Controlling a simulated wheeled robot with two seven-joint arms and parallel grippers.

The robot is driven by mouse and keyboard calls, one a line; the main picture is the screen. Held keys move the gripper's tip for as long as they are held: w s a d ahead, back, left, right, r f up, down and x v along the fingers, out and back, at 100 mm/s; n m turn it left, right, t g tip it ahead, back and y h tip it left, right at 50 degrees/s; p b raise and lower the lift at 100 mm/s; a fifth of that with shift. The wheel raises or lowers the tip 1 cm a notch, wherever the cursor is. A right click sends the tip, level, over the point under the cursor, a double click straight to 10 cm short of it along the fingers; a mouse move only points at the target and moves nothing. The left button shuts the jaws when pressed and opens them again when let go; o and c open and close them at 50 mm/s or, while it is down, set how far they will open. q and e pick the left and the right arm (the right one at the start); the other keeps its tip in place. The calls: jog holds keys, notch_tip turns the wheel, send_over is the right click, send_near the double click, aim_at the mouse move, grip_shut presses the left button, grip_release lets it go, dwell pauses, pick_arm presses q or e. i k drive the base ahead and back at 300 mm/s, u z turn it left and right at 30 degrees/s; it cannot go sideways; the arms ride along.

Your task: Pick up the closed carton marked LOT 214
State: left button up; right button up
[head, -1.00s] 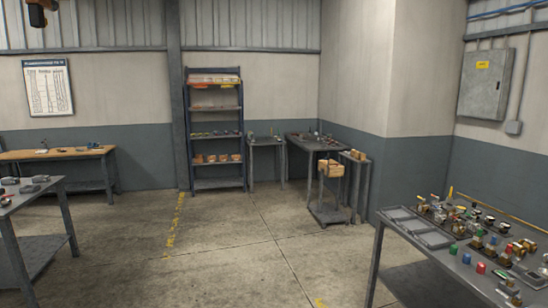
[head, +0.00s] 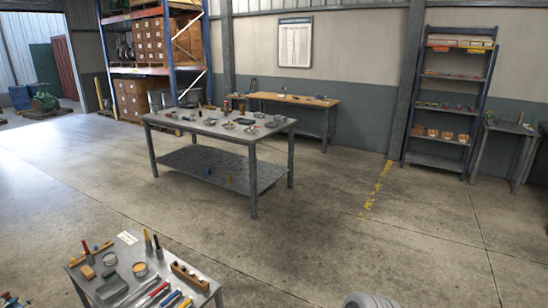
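Several stacked brown cartons (head: 150,42) sit on the upper level of the blue and orange pallet rack at the back left. More brown cartons (head: 131,99) stand below them at the bottom of the rack. They are far off and small, and I cannot read a LOT 214 mark on any of them or tell which are closed. Neither of my grippers is in view.
A grey table (head: 271,130) with small parts stands between me and the rack. A smaller tool table (head: 203,294) is close at lower left. A wooden-topped bench (head: 290,98) and a shelf unit (head: 404,140) line the wall. Open floor (head: 60,165) lies to the left.

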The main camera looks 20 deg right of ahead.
aim_at(445, 135)
jog(key=z, duration=0.65)
jog(key=i, duration=2.2)
jog(key=z, duration=1)
jog(key=i, duration=1.9)
jog(key=z, duration=0.5)
jog(key=i, duration=6.05)
jog(key=u, duration=0.45)
jog(key=i, duration=1.8)
jog(key=u, duration=0.1)
